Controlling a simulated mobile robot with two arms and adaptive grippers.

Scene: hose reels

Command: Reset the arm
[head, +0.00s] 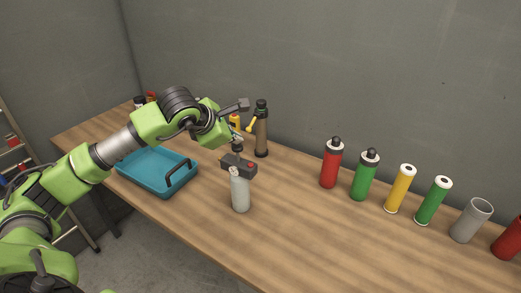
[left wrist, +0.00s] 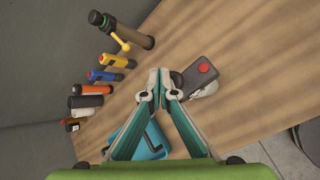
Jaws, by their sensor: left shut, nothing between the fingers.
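My left arm (head: 165,120) comes in from the left over the table. Its gripper (head: 237,148) points down, just above or behind the dark head of a pale grey bottle (head: 240,195). In the left wrist view, the gripper's fingers (left wrist: 160,76) are together with nothing between them. The bottle's dark top with a red button (left wrist: 204,69) is right beside the fingertips in that view; I cannot tell whether they touch. My right gripper is not in view.
A blue tray (head: 180,187) lies under my left arm. A brown cylinder with a yellow lever (head: 262,135) stands behind the gripper. Red (head: 331,165), green (head: 364,178) and yellow (head: 399,190) cylinders line the right side. The table's front middle is clear.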

